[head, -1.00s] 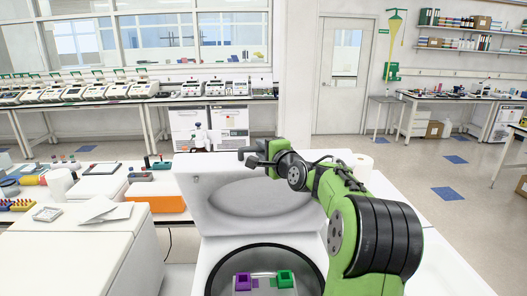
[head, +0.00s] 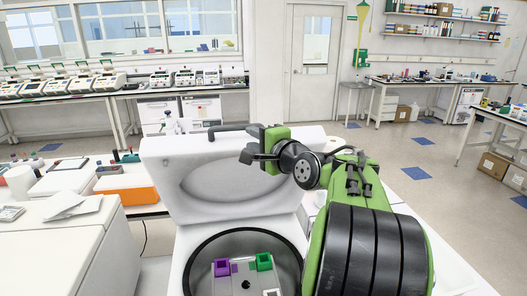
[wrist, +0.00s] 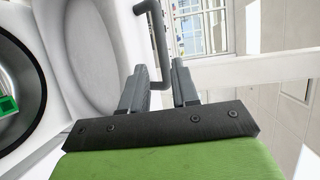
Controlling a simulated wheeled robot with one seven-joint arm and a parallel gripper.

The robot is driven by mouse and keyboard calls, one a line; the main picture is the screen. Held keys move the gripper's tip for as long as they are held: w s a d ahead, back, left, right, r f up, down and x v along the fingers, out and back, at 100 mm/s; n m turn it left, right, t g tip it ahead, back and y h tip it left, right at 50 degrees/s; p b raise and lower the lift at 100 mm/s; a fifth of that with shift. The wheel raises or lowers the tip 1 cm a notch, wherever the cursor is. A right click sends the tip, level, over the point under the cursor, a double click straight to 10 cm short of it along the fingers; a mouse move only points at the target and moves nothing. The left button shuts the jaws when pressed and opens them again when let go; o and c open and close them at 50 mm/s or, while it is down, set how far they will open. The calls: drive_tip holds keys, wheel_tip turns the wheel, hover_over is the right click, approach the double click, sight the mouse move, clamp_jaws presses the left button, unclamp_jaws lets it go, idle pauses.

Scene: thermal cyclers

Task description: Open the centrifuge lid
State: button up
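The centrifuge (head: 190,262) stands in front of me with its lid (head: 165,165) raised, tilted back and nearly upright. Its round chamber is uncovered and shows a rotor with a purple holder (head: 222,267) and a green holder (head: 264,261). A dark bar handle (head: 228,128) runs along the lid's top edge; it also shows in the wrist view (wrist: 158,45). My gripper (head: 251,147) is at the handle's right end, by the top of the lid. In the wrist view the fingers (wrist: 160,88) are apart, with the handle's end in line with the gap; contact cannot be told.
A white machine (head: 60,255) stands close on the left. An orange-based box (head: 135,195) and small labware sit on the bench behind it. A row of thermal cyclers (head: 75,88) lines the far bench. The floor at the right is open.

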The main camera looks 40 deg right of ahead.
drive_tip(key=v, duration=0.4)
drive_tip(key=shift+s, duration=0.15)
drive_tip(key=s+a+f+n+g+y+b, duration=0.1)
drive_tip(key=a+f+n+g, duration=0.1)
drive_tip(key=a+f+n, duration=0.35)
drive_tip(key=a+f+n+g+y+b, duration=0.1)
drive_tip(key=a+f+n+g, duration=0.15)
drive_tip(key=a, duration=0.65)
drive_tip(key=s+a+f+n+g+y+b, duration=0.1)
drive_tip(key=a+f+n+g, duration=0.1)
drive_tip(key=a+f+n, duration=0.4)
drive_tip(key=s+a+f+n+g, duration=0.2)
drive_tip(key=s+a+f+n, duration=0.1)
drive_tip(key=s, duration=0.4)
drive_tip(key=s+a+f+n+g+b, duration=0.1)
drive_tip(key=s+a+f+n+g, duration=0.1)
drive_tip(key=s+f, duration=0.4)
drive_tip(key=s+a+n, duration=0.1)
drive_tip(key=s, duration=0.1)
drive_tip(key=shift+s+a+n+y, duration=0.2)
drive_tip(key=shift+s+n+y, duration=0.1)
drive_tip(key=shift+n, duration=0.1)
drive_tip(key=shift+f+g, duration=0.1)
drive_tip(key=shift+g, duration=0.15)
